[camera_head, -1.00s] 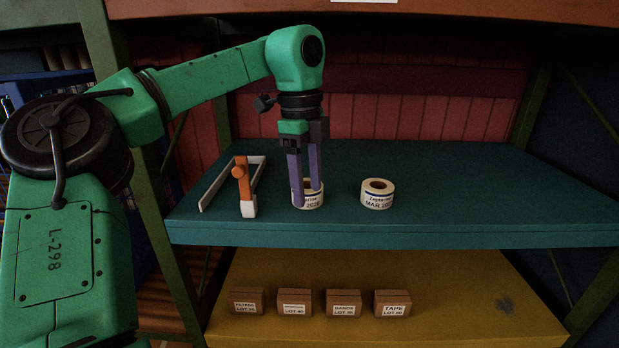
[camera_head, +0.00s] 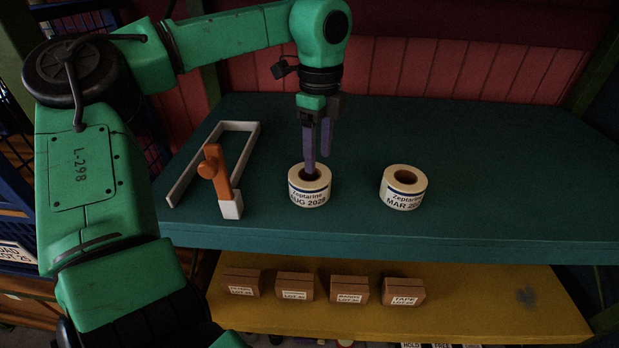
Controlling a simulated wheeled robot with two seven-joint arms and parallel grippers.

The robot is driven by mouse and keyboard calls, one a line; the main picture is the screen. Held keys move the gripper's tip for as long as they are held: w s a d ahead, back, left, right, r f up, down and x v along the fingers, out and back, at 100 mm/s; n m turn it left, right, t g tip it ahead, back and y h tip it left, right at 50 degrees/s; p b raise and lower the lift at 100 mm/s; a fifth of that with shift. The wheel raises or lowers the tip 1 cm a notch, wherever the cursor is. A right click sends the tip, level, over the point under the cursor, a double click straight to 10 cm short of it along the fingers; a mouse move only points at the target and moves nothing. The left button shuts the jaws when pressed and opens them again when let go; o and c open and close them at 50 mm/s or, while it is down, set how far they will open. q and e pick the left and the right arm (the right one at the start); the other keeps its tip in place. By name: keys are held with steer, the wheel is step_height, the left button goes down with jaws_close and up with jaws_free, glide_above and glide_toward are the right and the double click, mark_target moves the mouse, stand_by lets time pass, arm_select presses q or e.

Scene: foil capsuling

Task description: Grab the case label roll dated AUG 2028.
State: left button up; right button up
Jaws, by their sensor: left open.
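The label roll reading "Zeptarine" and "AUG 2028" (camera_head: 310,196) stands upright on the teal shelf, its first letter partly cut off by the curve. My left gripper (camera_head: 318,164) is open and points down over it. One purple finger overlaps the roll's core hole, and its tip seems to be at or in the hole. The other finger ends behind the roll's far right rim. I cannot tell whether either finger touches the roll. A similar roll reading "Zeptarine" and "MAR" (camera_head: 404,198), its year partly unreadable, stands to the right. My right gripper is not in view.
A white frame with an orange handle piece (camera_head: 216,175) lies left of the AUG roll. The teal shelf (camera_head: 520,180) is clear at the right. Several brown labelled boxes (camera_head: 294,286) stand on the yellow shelf (camera_head: 470,300) below. A red panelled wall closes the back.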

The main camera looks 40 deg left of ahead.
mark_target(318, 167)
arm_select(q)
steer(key=f, duration=0.1)
steer(key=f+p, duration=0.1)
steer(key=f, duration=0.1)
steer(key=w+f+p, duration=0.1)
steer(key=f, duration=0.1)
steer(key=shift+a, duration=0.3)
steer(key=shift+f, duration=0.3)
steer(key=shift+s+d+r, duration=0.1)
steer(key=shift+s+d, duration=0.1)
steer(key=shift+s, duration=0.05)
steer(key=shift+c, duration=0.4)
steer(key=shift+w+a, duration=0.1)
jaws_close()
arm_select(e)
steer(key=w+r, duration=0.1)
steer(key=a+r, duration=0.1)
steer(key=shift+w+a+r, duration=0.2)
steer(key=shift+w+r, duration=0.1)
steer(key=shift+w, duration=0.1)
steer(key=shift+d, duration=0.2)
arm_select(q)
steer(key=shift+r, duration=0.1)
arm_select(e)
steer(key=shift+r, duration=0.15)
